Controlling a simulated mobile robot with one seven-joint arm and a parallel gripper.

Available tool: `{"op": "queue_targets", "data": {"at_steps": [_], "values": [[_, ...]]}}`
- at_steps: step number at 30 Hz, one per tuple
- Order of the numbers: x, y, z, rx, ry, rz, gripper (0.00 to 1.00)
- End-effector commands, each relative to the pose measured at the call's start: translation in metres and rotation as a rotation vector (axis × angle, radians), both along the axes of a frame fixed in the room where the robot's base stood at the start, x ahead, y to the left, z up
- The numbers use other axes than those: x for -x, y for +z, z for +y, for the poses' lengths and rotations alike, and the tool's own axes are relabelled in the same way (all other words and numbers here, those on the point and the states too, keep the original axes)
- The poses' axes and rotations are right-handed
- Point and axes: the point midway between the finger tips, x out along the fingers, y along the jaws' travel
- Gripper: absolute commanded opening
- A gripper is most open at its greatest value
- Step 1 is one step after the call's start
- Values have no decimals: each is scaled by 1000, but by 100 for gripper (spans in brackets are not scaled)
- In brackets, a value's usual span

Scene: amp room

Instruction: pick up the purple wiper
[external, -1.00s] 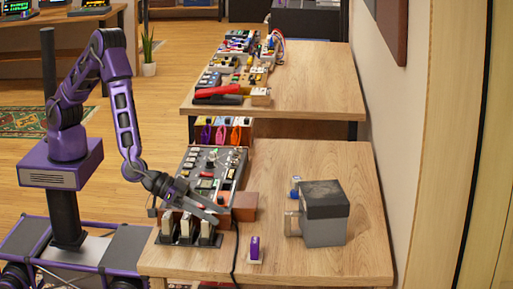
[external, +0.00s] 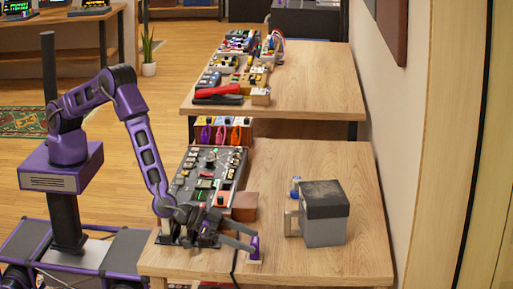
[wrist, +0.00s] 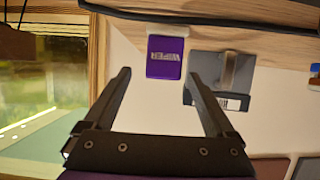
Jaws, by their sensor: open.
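The purple wiper (external: 254,248) stands on the near table, left of the grey box, on a small white base. In the wrist view it is a purple block (wrist: 165,57) with a pale label, just beyond and between the fingertips. My gripper (external: 256,243) is open, with its fingers reaching right to the wiper. In the wrist view my gripper (wrist: 160,73) shows two spread dark fingers with nothing held between them. In the external view the fingers partly cover the wiper; whether they touch it I cannot tell.
A grey box with a black top (external: 324,212) stands to the right on the table (external: 350,262). A control panel (external: 205,180) with several knobs and a brown block (external: 245,203) lie behind my gripper. The table's right and front parts are clear.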

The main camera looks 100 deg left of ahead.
Motion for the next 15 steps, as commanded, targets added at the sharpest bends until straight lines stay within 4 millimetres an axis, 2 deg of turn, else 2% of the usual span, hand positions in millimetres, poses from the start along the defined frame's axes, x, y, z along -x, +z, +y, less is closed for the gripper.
{"op": "queue_targets", "data": {"at_steps": [5, 9, 15], "values": [[-12, -5, 2, 1, 2, 0, 90], [-32, -14, 5, 1, 3, 0, 90], [-50, -21, 4, 1, 0, 0, 90]]}}
